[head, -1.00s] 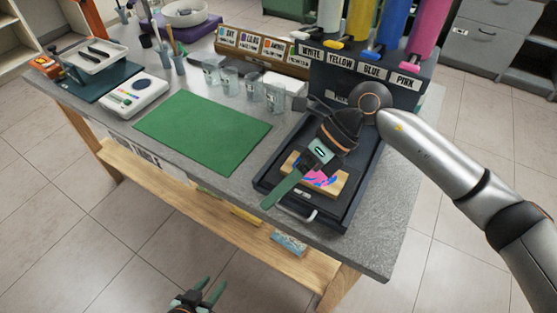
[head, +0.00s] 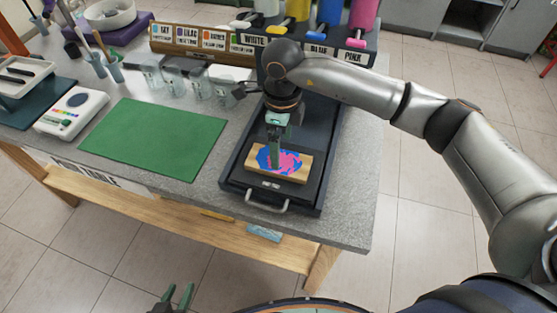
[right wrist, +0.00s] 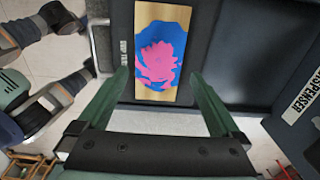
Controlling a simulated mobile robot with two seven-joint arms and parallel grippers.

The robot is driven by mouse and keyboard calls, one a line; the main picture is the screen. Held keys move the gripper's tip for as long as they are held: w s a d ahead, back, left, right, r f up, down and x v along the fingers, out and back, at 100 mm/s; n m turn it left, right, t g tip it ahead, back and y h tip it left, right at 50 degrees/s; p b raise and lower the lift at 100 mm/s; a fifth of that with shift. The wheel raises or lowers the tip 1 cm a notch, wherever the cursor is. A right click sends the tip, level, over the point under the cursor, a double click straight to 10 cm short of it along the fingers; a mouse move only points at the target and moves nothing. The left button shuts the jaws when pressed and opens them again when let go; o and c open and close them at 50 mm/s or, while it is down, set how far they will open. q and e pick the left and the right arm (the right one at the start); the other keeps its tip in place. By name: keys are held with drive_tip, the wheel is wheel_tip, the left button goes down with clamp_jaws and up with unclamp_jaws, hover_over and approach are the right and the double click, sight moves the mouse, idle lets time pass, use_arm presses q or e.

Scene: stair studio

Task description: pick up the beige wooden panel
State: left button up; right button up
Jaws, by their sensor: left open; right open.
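The beige wooden panel (head: 297,173) lies flat on the dark tray (head: 229,178) at the right end of the table. Pink and blue paint covers its middle. In the right wrist view the panel (right wrist: 180,15) shows between and beyond my open fingers. My right gripper (head: 276,165) points down over the panel, and its fingers hide part of the panel in the head view. In the right wrist view my right gripper (right wrist: 160,80) is open and empty. My left gripper (head: 177,295) is open and empty at the bottom of the head view, in front of the table and well away from the panel.
A green mat (head: 155,138) lies left of the tray. Glass jars (head: 197,88) stand behind it. The paint dispenser with coloured tubes (head: 330,48) stands behind the tray. A handle (head: 266,205) sticks out at the tray's front. A white scale (head: 73,112) is at left.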

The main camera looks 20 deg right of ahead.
sight(282, 161)
wheel_tip(282, 161, down, 5)
drive_tip(key=shift+s+p, duration=0.15)
drive_tip(key=shift+p, duration=0.3)
drive_tip(key=shift+r, duration=0.1)
drive_tip(key=c, duration=1.3)
drive_tip(key=shift+r, duration=0.1)
